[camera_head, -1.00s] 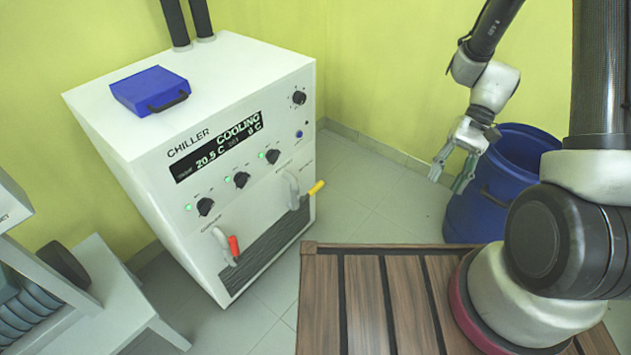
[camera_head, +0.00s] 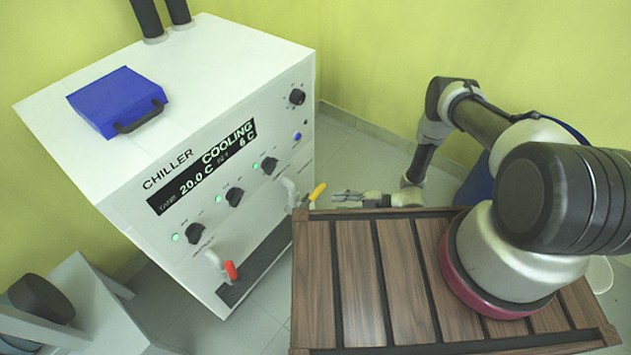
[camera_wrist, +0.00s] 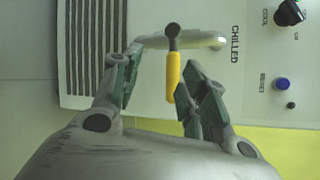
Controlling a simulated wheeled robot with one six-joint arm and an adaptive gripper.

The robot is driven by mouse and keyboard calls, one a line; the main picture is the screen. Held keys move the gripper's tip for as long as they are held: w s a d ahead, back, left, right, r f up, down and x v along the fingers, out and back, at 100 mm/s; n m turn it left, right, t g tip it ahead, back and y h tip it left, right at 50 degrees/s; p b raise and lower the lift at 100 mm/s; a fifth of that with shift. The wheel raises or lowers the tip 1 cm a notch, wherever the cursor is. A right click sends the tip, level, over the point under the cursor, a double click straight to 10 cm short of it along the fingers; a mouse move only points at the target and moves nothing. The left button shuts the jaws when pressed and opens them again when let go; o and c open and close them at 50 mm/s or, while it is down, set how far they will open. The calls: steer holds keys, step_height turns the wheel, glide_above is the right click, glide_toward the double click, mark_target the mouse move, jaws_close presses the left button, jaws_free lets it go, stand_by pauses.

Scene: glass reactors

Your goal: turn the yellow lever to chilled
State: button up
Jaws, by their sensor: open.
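The yellow lever (camera_head: 318,192) sticks out from the lower right of the chiller's front (camera_head: 250,215). In the wrist view the yellow lever (camera_wrist: 173,80) hangs from a dark pivot on a pale pipe, beside the printed word CHILLED (camera_wrist: 236,45). My gripper (camera_head: 340,198) is low, just right of the lever in the head view, with its fingers toward it. In the wrist view my gripper (camera_wrist: 163,58) is open, and the lever lies between its green-padded fingers, closer to the right one. I cannot tell whether that finger touches it.
A red-handled lever (camera_head: 231,270) sits lower left on the chiller. A blue case (camera_head: 118,102) lies on its top. My wooden slatted deck (camera_head: 360,285) is in the foreground, near my gripper. A blue barrel (camera_head: 480,180) is mostly hidden behind my arm. A grey table stands at lower left.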

mark_target(319, 191)
steer(key=w+a+n, duration=0.1)
steer(key=w+a, duration=0.1)
steer(key=w+a+t, duration=0.1)
steer(key=w+a, duration=0.1)
steer(key=a, duration=0.1)
steer(key=w+a+n, duration=0.1)
steer(key=w+a, duration=0.1)
steer(key=shift+a+f+n+t, duration=0.15)
steer(key=shift+a+n+t, duration=0.15)
steer(key=shift+a+t, duration=0.1)
steer(key=shift+c, duration=0.3)
jaws_close()
